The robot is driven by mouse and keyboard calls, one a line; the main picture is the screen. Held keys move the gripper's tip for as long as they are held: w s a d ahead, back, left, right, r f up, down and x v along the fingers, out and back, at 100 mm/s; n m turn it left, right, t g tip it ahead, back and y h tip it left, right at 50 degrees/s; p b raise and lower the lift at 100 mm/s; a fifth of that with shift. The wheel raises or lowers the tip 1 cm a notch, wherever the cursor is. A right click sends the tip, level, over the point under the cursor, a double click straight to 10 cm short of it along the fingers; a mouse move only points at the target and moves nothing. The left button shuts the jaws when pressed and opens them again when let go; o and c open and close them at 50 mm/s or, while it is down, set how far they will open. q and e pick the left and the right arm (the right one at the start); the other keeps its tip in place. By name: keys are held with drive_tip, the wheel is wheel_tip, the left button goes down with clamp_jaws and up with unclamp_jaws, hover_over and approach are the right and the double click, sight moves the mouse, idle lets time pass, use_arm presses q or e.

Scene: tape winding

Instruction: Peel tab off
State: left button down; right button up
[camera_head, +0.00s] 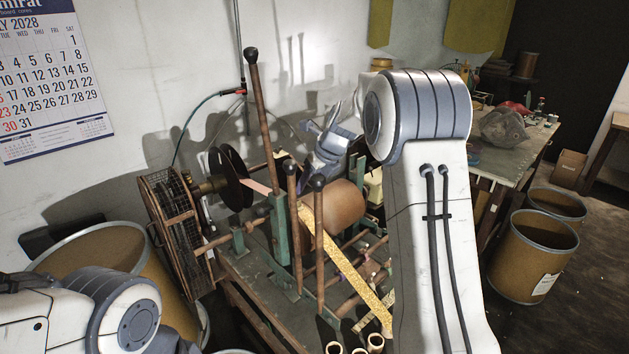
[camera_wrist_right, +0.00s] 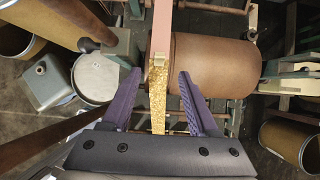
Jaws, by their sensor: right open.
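In the right wrist view a small pale tab (camera_wrist_right: 157,61) sits where a pink tape (camera_wrist_right: 161,25) meets a gold speckled strip (camera_wrist_right: 158,98). The strip runs down between my right gripper's purple fingers (camera_wrist_right: 158,80), which are open, one on each side of it. The tab lies just beyond the fingertips and nothing grips it. In the head view my right gripper (camera_head: 333,140) is above the brown roller (camera_head: 343,205), partly behind my right arm. The gold strip (camera_head: 347,263) slopes down to the right from the roller, and the pink tape (camera_head: 258,187) shows near a dark reel. The left gripper is outside the view.
The winding machine has upright rusty rods (camera_head: 262,110), green posts (camera_head: 279,225) and a dark reel (camera_head: 230,178) close to my right gripper. Brown drums (camera_head: 532,256) stand at the right, and a large one (camera_head: 105,250) at the left. A cluttered workbench (camera_head: 500,160) is behind.

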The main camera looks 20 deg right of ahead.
sight(300, 208)
drive_tip(key=p+x, duration=0.2)
drive_tip(key=x, duration=0.6)
drive_tip(key=shift+w+f, duration=0.15)
drive_tip(key=shift+f, duration=0.15)
clamp_jaws()
drive_tip(key=shift+r, duration=0.2)
wheel_tip(300, 208, up, 5)
drive_tip(key=p, duration=0.5)
drive_tip(key=shift+p, duration=0.35)
drive_tip(key=shift+f, duration=0.1)
